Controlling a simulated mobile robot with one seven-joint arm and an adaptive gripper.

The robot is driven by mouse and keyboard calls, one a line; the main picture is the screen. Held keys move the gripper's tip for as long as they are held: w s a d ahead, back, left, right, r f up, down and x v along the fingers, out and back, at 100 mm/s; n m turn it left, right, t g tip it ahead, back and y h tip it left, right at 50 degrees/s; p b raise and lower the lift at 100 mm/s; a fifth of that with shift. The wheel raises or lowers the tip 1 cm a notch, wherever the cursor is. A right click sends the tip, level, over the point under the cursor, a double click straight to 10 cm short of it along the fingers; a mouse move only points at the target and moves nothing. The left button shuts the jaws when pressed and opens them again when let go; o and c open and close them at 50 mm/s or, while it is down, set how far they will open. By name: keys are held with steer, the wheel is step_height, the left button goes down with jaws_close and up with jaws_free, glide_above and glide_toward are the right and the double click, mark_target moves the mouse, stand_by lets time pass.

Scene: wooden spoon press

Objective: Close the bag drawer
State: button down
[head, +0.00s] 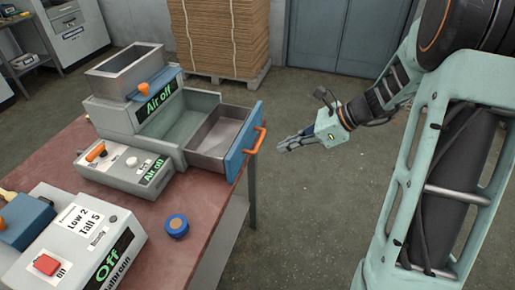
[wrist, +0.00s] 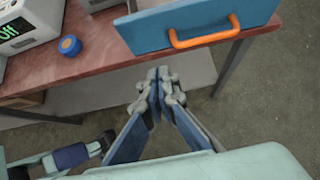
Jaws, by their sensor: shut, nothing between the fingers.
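The bag drawer (head: 218,136) is pulled open from the grey-green machine on the table, and its inside looks empty. Its blue front (head: 239,150) carries an orange handle (head: 259,139) and hangs out at the table's edge. In the wrist view the drawer front (wrist: 160,25) and the orange handle (wrist: 207,36) are at the top, beyond my fingertips. My gripper (head: 280,145) is shut and empty, to the right of the handle in the head view and apart from it. In the wrist view my gripper (wrist: 158,75) points towards the drawer front.
The machine has a metal hopper (head: 125,70) on top and a control box (head: 125,167) in front. A blue round tub (head: 176,225) and a labelled white box (head: 85,235) stand on the reddish table (head: 190,262). Stacked cardboard (head: 222,38) stands behind. The floor right of the table is clear.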

mark_target(254, 153)
steer(key=x, duration=0.4)
steer(key=w+x, duration=0.1)
steer(key=x, duration=0.2)
steer(key=r+x, duration=0.1)
steer(key=x, duration=0.3)
steer(key=shift+w+a+f+b, duration=0.1)
steer(key=shift+w+a+b, duration=0.2)
steer(key=shift+a, duration=0.3)
steer(key=shift+w+a, duration=0.25)
steer(key=shift+a, duration=0.45)
steer(key=w+a, duration=0.1)
steer(key=a, duration=0.3)
steer(key=w+a+p, duration=0.1)
steer(key=w+a, duration=0.1)
steer(key=a, duration=0.3)
steer(key=w+a, duration=0.2)
steer(key=a, duration=0.3)
steer(key=shift+w+a+p, duration=0.1)
steer(key=shift+a+p, duration=0.05)
steer(key=shift+p, duration=0.15)
steer(key=shift+a, duration=0.15)
